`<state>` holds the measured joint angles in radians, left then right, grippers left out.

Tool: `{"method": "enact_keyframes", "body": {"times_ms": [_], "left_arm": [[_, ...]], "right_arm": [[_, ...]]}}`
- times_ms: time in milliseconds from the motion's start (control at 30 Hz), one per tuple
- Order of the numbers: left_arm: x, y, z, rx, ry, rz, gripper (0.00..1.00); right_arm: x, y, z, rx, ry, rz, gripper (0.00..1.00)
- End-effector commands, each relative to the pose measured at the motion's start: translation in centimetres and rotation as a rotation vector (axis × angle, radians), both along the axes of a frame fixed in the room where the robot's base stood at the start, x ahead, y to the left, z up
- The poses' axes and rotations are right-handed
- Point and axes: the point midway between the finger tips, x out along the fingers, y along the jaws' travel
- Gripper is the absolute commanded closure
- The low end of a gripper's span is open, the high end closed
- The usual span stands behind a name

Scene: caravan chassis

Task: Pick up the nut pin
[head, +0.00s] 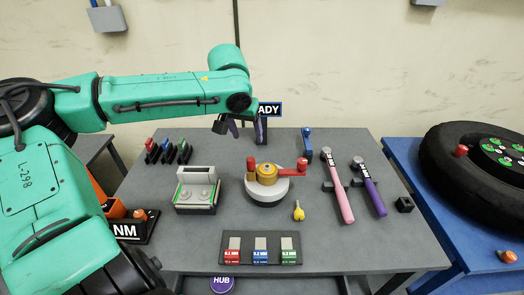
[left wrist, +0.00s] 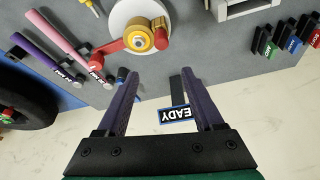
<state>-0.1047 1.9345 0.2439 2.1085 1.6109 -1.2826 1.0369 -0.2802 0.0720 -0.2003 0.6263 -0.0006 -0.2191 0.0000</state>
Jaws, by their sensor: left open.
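A small yellow piece (head: 298,210), which may be the nut pin, lies on the grey table in front of the round hub fixture; I cannot be sure of its identity. In the left wrist view a bit of yellow (left wrist: 91,5) shows at the top edge, partly cut off. My left gripper (head: 241,128) is above the back edge of the table, behind the hub fixture and well apart from the yellow piece. Its two purple fingers (left wrist: 158,90) are spread, with nothing held between them. My right gripper is in neither view.
The hub fixture (head: 266,188) with red handles stands mid-table. Pink (head: 338,188) and purple (head: 369,188) wrenches lie to its right. A grey-green stand (head: 197,195) is left. A gauge tray (head: 231,262) is in front. A dark sign post (head: 263,134) stands behind, near my left gripper.

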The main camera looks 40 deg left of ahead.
Motion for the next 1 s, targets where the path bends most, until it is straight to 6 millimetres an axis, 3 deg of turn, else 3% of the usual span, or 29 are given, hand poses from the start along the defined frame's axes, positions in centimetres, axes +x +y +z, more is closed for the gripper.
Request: {"method": "enact_keyframes", "body": {"times_ms": [100,367,667,800,1000], "left_arm": [[0.5,0.3,-1.9,0.0,0.007,0.001,0.31],[2.7,1.2,-7.7,0.003,0.005,0.0,0.31],[3.8,2.0,-11.5,0.002,0.007,-0.001,0.31],[4.5,2.2,-13.2,0.003,0.003,-0.001,0.31],[4.6,2.2,-13.4,0.0,-0.001,-0.001,0.31]], "right_arm": [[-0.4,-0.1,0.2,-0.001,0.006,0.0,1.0],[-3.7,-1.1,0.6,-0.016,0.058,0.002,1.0],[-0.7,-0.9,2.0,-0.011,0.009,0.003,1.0],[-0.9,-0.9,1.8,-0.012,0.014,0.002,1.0],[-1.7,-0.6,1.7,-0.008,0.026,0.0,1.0]]}}
